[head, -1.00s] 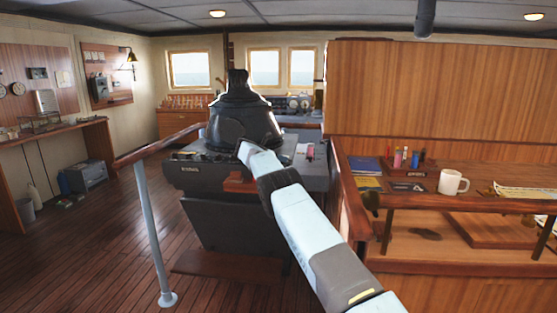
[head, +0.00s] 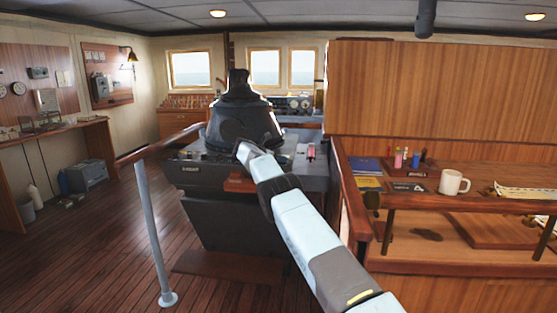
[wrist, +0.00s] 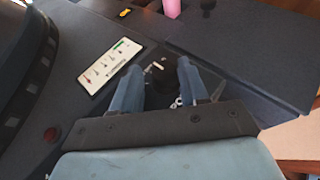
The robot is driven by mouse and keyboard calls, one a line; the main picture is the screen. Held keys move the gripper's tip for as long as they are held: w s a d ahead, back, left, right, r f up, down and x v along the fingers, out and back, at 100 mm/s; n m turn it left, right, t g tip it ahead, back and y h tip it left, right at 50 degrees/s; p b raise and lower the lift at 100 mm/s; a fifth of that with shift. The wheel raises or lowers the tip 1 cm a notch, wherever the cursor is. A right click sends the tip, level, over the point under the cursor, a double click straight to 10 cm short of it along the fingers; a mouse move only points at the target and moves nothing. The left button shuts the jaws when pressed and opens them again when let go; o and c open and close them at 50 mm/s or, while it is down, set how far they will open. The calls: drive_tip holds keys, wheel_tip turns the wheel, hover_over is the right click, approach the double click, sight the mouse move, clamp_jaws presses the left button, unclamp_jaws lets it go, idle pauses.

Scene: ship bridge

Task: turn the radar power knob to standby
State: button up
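The radar console (head: 203,172) stands mid-room with a black hooded viewer (head: 243,122) on top. In the wrist view, a dark round knob (wrist: 160,77) with a small pale mark sits on the console top. My gripper (wrist: 160,66) has its two blue fingers apart, one on each side of this knob. I cannot tell whether they touch it. A white label plate (wrist: 110,62) with red, grey and green marks lies to the left of the fingers. In the head view my arm reaches over the console, and my gripper is hidden.
A pink object (wrist: 172,8) stands beyond the fingers. A handrail (head: 156,235) and a wooden counter with a white mug (head: 454,182) flank the console.

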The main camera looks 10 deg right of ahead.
drive_tip(key=shift+o, duration=0.3)
drive_tip(key=shift+s+d+f, duration=0.1)
drive_tip(key=shift+d+f, duration=0.05)
drive_tip(key=shift+f, duration=0.45)
drive_tip(key=v, duration=1.4)
drive_tip(key=shift+w+r, duration=0.2)
drive_tip(key=shift+r, duration=0.3)
